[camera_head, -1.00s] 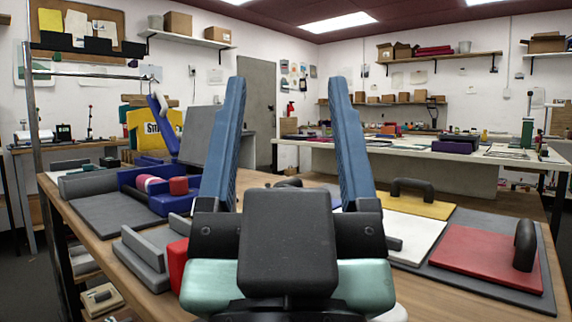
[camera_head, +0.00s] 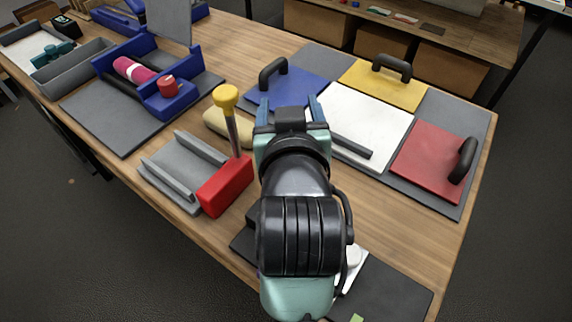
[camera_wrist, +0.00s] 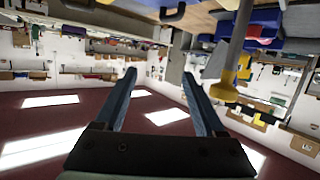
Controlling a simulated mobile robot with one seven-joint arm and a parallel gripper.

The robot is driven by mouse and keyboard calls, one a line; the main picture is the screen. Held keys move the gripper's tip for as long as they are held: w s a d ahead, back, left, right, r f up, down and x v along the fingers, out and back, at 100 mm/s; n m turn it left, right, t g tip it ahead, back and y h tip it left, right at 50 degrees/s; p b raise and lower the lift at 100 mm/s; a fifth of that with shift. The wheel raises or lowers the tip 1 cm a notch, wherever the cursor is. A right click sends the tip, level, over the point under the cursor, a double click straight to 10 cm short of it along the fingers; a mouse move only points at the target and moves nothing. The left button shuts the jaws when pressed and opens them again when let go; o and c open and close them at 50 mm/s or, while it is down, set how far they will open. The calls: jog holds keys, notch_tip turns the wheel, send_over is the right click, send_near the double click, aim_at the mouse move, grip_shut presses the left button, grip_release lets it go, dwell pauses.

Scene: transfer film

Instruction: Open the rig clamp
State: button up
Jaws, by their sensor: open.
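A red block (camera_head: 226,186) with an upright metal lever and yellow knob (camera_head: 226,95) stands against a grey channel-shaped holder (camera_head: 180,165); this looks like the rig clamp. My gripper (camera_head: 290,103) is open and empty, to the right of the lever, with its blue fingers pointing away from my body. In the wrist view, the open fingers (camera_wrist: 158,76) have nothing between them, and the lever with its yellow knob (camera_wrist: 223,91) shows to their right, apart from them. My arm hides part of the bench near the red block's right side.
Blue (camera_head: 290,88), yellow (camera_head: 384,84) and red (camera_head: 428,160) handled plates lie to the right around a white plate (camera_head: 375,125). A blue rig (camera_head: 170,100) with a pink roll (camera_head: 132,69) stands at the left. A tan rounded piece (camera_head: 226,124) lies behind the lever.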

jog(key=s+f+g+p, duration=0.1)
jog(key=s+g+p, duration=1.1)
jog(key=p, duration=1.1)
jog(key=shift+n+t, duration=0.4)
jog(key=shift+t, duration=0.5)
jog(key=x, duration=0.4)
jog(key=s+x, duration=0.1)
jog(key=x, duration=0.2)
jog(key=p+x, duration=0.1)
jog(key=x, duration=0.3)
jog(key=shift+s+a+f, duration=0.2)
jog(key=shift+f, duration=0.4)
grip_shut()
